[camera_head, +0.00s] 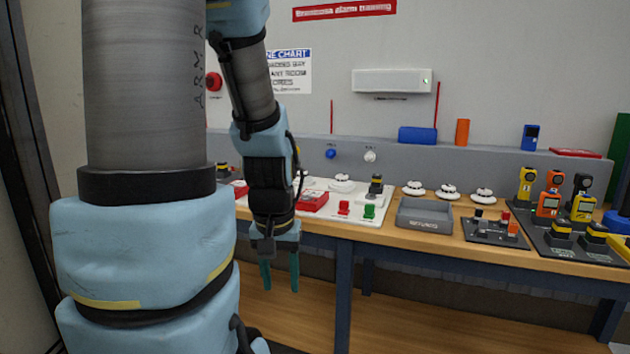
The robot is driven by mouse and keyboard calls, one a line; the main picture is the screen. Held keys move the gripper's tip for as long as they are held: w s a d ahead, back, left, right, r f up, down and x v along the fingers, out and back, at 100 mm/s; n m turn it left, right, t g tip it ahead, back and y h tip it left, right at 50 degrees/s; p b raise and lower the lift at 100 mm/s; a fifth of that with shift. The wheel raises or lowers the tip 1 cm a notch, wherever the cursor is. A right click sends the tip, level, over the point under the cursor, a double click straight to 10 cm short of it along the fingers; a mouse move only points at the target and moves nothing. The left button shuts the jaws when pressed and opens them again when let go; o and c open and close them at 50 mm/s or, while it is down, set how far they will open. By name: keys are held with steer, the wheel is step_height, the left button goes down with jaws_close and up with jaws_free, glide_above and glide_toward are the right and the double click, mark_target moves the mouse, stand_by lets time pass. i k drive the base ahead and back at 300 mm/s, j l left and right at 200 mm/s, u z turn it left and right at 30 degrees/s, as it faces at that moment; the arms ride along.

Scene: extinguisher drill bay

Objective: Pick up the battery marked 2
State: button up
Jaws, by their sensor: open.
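My gripper (280,284) hangs in front of the bench with its two teal fingers pointing down, apart and with nothing between them. Small blocks that may be batteries stand in a dark holder (483,236) on the right half of the bench. They include a black one (478,214) and an orange-red one (513,229). No number 2 can be read on any of them, so I cannot tell which is the battery marked 2. The gripper is well to the left of this holder and lower than the bench top.
An empty-looking grey tray (424,220) sits left of the holder. White detectors (448,192) line the bench behind. A white board (335,212) carries red and green parts. Yellow and orange meters (549,205) stand at the right. The bench's front edge (450,251) lies right of my gripper.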

mark_target(376, 178)
steer(key=l+u, duration=0.15)
steer(key=u, duration=0.3)
steer(key=l+u, duration=0.1)
steer(key=u, duration=0.35)
steer(key=k+l+u, duration=0.1)
steer(key=u, duration=0.3)
steer(key=k+u, duration=0.1)
steer(key=u, duration=0.35)
steer(key=k+l, duration=0.15)
steer(key=l, duration=0.2)
steer(key=k+l, duration=0.15)
steer(key=l, duration=0.2)
steer(key=k+l, duration=0.15)
steer(key=l, duration=0.15)
steer(key=k+l, duration=0.15)
steer(key=l, duration=0.2)
steer(key=u, duration=0.05)
